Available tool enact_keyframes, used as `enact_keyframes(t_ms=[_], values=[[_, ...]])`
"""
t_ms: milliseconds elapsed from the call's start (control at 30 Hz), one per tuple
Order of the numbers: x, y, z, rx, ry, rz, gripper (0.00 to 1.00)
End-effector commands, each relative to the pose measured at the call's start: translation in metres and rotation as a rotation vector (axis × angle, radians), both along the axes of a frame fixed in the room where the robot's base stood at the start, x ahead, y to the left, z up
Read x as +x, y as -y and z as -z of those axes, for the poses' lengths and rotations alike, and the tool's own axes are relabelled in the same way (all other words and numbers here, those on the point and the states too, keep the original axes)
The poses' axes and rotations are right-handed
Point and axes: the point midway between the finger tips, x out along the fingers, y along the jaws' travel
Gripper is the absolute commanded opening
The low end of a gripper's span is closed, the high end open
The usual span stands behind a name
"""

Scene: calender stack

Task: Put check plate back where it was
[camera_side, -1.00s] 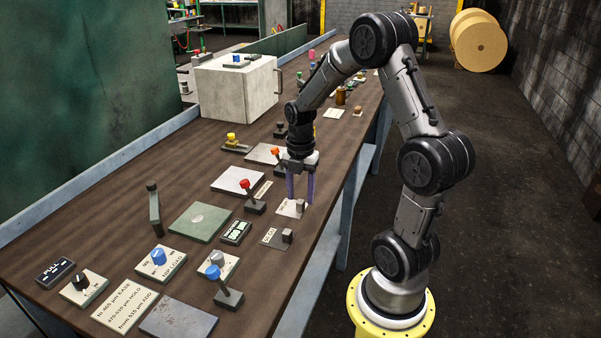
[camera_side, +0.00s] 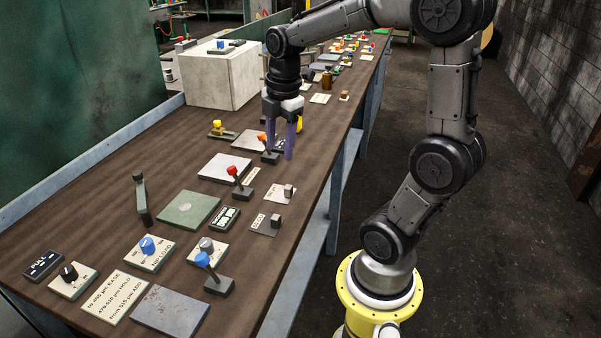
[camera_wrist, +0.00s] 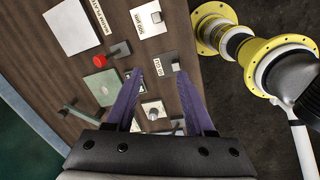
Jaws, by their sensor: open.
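My gripper (camera_side: 280,154) is open and empty, raised above the bench beside an orange-knobbed lever (camera_side: 268,152). Its two purple fingers also show in the wrist view (camera_wrist: 158,72). A pale plate with a small metal block (camera_side: 275,197) lies flat on the bench near its right edge, apart from the fingers; it also shows in the wrist view (camera_wrist: 144,26). A darker grey plate with a similar block (camera_side: 260,228) lies nearer the front, and it also shows in the wrist view (camera_wrist: 167,70). Their lettering is too small to read surely, so I cannot tell which is the check plate.
A red-knobbed lever (camera_side: 240,190), a green plate (camera_side: 175,212) and a blue-knobbed lever (camera_side: 218,285) stand nearby. A white box (camera_side: 215,85) stands at the back left. Several more items lie farther along the bench.

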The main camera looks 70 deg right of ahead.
Motion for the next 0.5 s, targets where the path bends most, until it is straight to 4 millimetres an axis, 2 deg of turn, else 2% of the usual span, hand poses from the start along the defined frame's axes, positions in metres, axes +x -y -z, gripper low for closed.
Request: enact_keyframes(t_ms=[33,200,400,500], values=[[-0.005,-0.017,-0.007,0.001,0.039,0.075,0.54],[-0.027,-0.060,-0.021,0.051,0.158,0.375,0.54],[-0.060,-0.102,-0.025,0.179,0.284,0.716,0.54],[-0.075,-0.116,-0.023,0.258,0.328,0.864,0.54]])
